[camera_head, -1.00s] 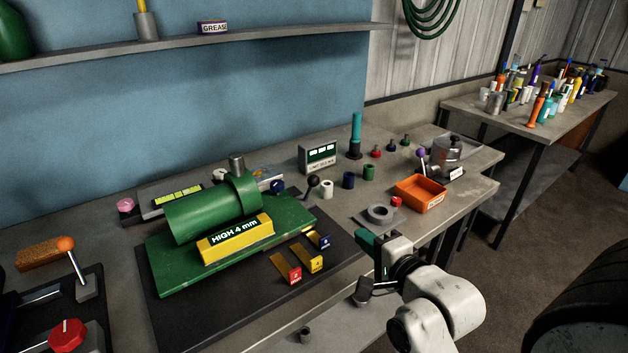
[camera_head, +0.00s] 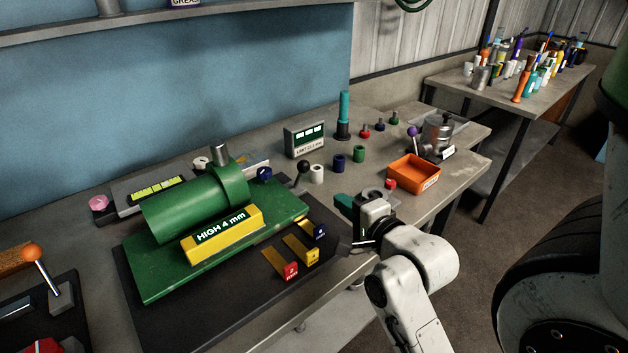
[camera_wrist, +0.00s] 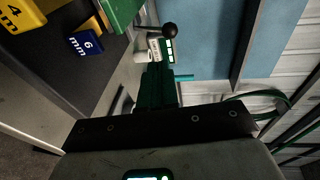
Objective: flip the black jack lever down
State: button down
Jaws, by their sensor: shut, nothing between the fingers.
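The black jack lever (camera_head: 303,167) stands at the right end of the green machine base (camera_head: 150,282). Its round black knob is up, on a short stem that leans slightly. It also shows in the wrist view (camera_wrist: 169,31), just beyond my fingers. My gripper (camera_head: 341,201) is shut and empty, with its green fingers over the bench to the right of the base. They are apart from the lever, on its near right side. In the wrist view the fingers (camera_wrist: 158,80) point toward the lever; its foot is partly hidden.
An orange bin (camera_head: 415,171) lies further right. Colored shim tags (camera_head: 289,270) lie on the dark mat in front.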

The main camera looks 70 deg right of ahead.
aim_at(307, 171)
jog(key=x, duration=0.4)
jog(key=r+x, duration=0.1)
jog(key=x, duration=0.7)
jog(key=shift+w+d+r, duration=0.15)
